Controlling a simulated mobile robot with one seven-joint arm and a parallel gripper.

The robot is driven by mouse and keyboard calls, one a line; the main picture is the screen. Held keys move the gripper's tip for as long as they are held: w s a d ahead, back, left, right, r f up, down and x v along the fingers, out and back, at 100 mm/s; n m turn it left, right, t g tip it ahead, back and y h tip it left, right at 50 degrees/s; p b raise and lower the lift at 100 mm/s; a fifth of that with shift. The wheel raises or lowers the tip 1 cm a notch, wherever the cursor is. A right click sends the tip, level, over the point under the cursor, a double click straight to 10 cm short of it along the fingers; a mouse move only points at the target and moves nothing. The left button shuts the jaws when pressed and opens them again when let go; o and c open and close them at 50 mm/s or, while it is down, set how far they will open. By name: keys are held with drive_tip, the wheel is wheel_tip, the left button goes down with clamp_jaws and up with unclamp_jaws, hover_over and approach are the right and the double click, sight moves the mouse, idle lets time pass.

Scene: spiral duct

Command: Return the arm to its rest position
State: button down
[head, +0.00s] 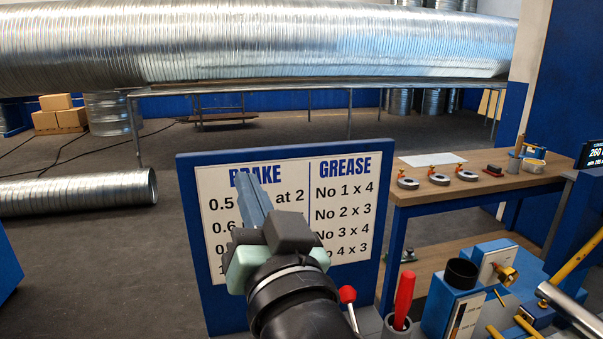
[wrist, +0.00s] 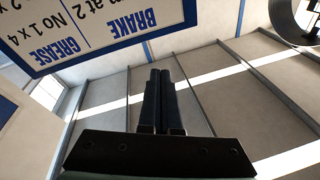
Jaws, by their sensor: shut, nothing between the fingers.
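My gripper (head: 257,197) is raised in front of the brake and grease sign (head: 345,258) in the head view and hides part of its left column. Its fingers point up and away from me. In the wrist view the two dark fingers of my gripper (wrist: 160,75) lie side by side, closed, with nothing between them. The sign also shows upside down at the upper left of the wrist view (wrist: 100,52). I cannot tell how far the fingers are from the sign.
A red-handled tool (head: 404,295) stands in a cup beside a red-knobbed lever (head: 347,295). A blue machine (head: 450,305) is at the lower right. A wooden bench (head: 480,183) holds several round tools. A large spiral duct (head: 250,45) spans the back.

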drive_tip(key=s+d+r+t+h, duration=0.35)
drive_tip(key=s+r, duration=0.25)
drive_tip(key=r, duration=0.2)
drive_tip(key=s+d+r+t+h, duration=0.25)
drive_tip(key=s+r+t, duration=0.2)
drive_tip(key=r, duration=0.45)
wheel_tip(320, 180, up, 13)
drive_tip(key=s+h+p, duration=0.1)
drive_tip(key=p, duration=1.1)
drive_tip(key=shift+s+a+f, duration=0.2)
